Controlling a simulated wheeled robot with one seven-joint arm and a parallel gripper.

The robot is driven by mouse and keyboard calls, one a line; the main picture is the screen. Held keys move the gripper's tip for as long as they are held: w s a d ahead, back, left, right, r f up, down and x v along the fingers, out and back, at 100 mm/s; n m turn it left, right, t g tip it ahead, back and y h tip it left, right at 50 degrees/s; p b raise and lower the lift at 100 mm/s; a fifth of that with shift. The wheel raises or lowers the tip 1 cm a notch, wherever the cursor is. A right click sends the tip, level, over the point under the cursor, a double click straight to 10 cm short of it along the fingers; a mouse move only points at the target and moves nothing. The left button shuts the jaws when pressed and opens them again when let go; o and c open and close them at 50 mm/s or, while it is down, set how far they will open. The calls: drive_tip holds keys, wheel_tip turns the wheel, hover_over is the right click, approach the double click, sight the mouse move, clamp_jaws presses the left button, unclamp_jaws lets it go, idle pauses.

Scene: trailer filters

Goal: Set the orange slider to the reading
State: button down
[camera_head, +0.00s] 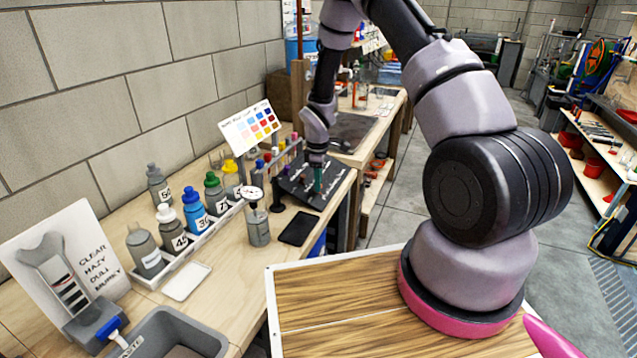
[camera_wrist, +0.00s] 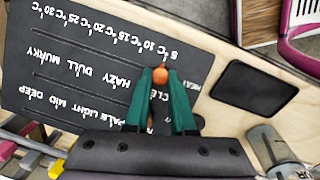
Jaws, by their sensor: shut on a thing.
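The dark slider board (camera_head: 298,190) lies on the bench at the far end. It fills the left of the wrist view (camera_wrist: 60,60), with upside-down rows of temperatures, clarity words and shade words. The orange slider (camera_wrist: 160,75) is at the temperature row's low end, near the 5°C and 10°C labels; its exact mark is unclear. My gripper (camera_head: 318,180) is over the board. In the wrist view its green fingers (camera_wrist: 161,88) are shut on the orange slider. A small dial gauge (camera_head: 252,194) stands in a grey canister (camera_head: 259,229); its reading is too small to tell.
Numbered bottles (camera_head: 195,212) stand in a white rack at left. A colour chart (camera_head: 250,127) and capped tubes (camera_head: 275,153) stand behind the board.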

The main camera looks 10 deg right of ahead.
sight(327, 182)
drive_tip(key=w+d, duration=0.1)
drive_tip(key=w, duration=0.1)
drive_tip(key=w+d, duration=0.1)
drive_tip(key=w, duration=0.1)
drive_tip(key=w+d, duration=0.2)
drive_tip(key=shift+d, duration=0.1)
drive_tip(key=shift+s, duration=0.1)
drive_tip(key=c, duration=0.7)
unclamp_jaws()
drive_tip(key=shift+c, duration=0.2)
wheel_tip(327, 182, up, 11)
drive_tip(key=shift+s, duration=0.45)
